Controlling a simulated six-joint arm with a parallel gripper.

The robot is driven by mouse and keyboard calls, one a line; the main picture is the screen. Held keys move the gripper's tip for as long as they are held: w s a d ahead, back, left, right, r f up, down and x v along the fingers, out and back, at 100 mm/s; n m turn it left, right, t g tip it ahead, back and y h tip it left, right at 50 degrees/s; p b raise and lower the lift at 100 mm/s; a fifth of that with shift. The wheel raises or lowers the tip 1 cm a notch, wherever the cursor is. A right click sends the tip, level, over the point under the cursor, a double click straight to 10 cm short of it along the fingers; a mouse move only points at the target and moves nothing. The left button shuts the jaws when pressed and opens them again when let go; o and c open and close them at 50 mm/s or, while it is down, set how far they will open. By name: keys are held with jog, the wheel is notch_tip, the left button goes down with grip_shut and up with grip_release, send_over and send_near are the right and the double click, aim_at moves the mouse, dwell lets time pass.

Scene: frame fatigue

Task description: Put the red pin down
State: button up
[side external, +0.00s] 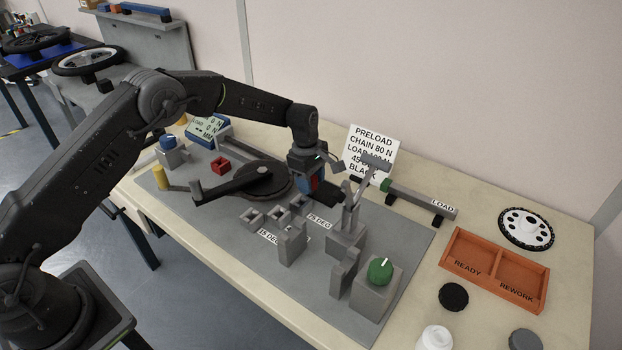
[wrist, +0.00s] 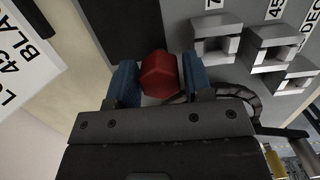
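The red pin (wrist: 159,75) shows its faceted red end between the two blue finger pads in the wrist view. My gripper (wrist: 160,82) appears shut on it, with a pad against each side. In the side view my gripper (side external: 309,186) points down over the grey mat, and a patch of red shows beside its blue pad. The pin's lower part is hidden, and I cannot tell its exact height. Several grey square holders (side external: 278,214) with angle labels stand left of and nearer than my gripper. They also show at the upper right of the wrist view (wrist: 217,45).
A white sign (side external: 369,152) and grey upright fixture (side external: 346,232) stand close right of my gripper. A black crank (side external: 262,180) and small red square block (side external: 220,165) lie left. The orange READY/REWORK tray (side external: 497,268) and green knob block (side external: 378,285) are farther right.

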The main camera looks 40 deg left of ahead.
jog(key=shift+o, duration=1.2)
jog(key=shift+r, duration=0.1)
notch_tip(320, 180, up, 12)
jog(key=a, duration=0.1)
jog(key=shift+a, duration=0.25)
jog(key=s+a+r+m+t, duration=0.25)
jog(key=s+r+m, duration=0.55)
jog(key=s+r, duration=0.8)
jog(key=s+f+m+t+y, duration=0.1)
jog(key=s+f+m+t, duration=0.2)
jog(key=s+m, duration=0.7)
jog(key=s, duration=1.1)
jog(key=shift+a, duration=0.3)
